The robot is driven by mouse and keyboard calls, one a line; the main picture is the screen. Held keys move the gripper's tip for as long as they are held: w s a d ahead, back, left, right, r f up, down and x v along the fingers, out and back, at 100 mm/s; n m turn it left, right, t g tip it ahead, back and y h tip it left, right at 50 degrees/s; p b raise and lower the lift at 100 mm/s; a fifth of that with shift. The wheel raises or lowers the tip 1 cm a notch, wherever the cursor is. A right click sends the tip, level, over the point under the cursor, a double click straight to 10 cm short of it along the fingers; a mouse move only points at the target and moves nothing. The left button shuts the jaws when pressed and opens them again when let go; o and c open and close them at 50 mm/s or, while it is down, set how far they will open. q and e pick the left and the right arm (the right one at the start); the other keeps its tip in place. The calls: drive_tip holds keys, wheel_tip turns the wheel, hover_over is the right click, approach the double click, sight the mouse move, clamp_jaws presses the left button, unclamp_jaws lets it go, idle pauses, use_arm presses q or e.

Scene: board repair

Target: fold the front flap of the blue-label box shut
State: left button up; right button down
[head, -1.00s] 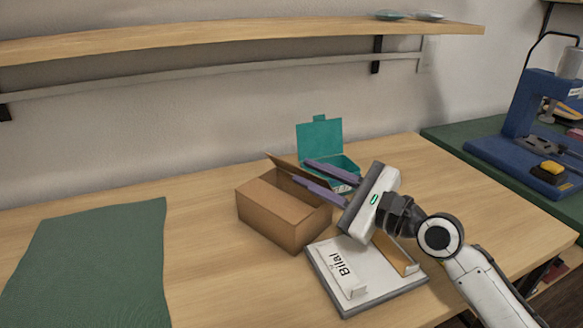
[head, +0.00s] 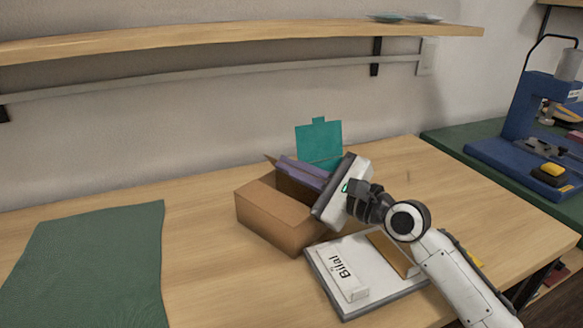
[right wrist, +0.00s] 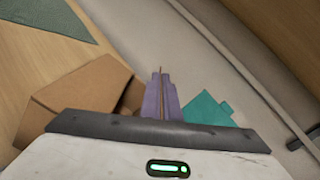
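The brown cardboard box (head: 270,222) stands on the table near the middle in the head view, partly behind my right gripper. Its blue label does not show. It also shows at the left in the right wrist view (right wrist: 75,95). My right gripper (head: 288,168) reaches over the box's right side with its purple fingers. In the right wrist view the fingers (right wrist: 161,92) are close together with a thin brown flap (right wrist: 161,72), seen edge-on, between them. The flap's corner (head: 270,159) sticks out past the fingertips in the head view. My left gripper is in neither view.
An open teal case (head: 320,143) stands behind the box. A grey-white tray (head: 377,306) with a "Bilal" name block (head: 342,273) and a brown piece (head: 393,252) lies in front. A green mat (head: 95,265) lies left. A shelf (head: 240,38) runs above.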

drive_tip(key=shift+s+a+n+p, duration=0.1)
drive_tip(key=shift+s+n+p, duration=0.05)
drive_tip(key=shift+n+p, duration=0.25)
drive_tip(key=shift+s+a+f+n, duration=0.1)
drive_tip(key=shift+a+f+n, duration=0.1)
drive_tip(key=shift+n, duration=0.4)
drive_tip(key=shift+s+a+f+n, duration=0.15)
drive_tip(key=shift+f+n, duration=0.15)
drive_tip(key=shift+n, duration=0.5)
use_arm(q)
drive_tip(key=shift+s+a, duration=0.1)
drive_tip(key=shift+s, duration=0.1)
use_arm(e)
drive_tip(key=shift+f+n, duration=0.1)
drive_tip(key=shift+n, duration=0.2)
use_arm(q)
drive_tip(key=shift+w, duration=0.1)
use_arm(e)
drive_tip(key=c, duration=2)
unclamp_jaws()
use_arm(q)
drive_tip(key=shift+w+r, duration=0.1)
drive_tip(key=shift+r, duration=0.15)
use_arm(e)
drive_tip(key=shift+s, duration=0.1)
drive_tip(key=shift+f, duration=0.1)
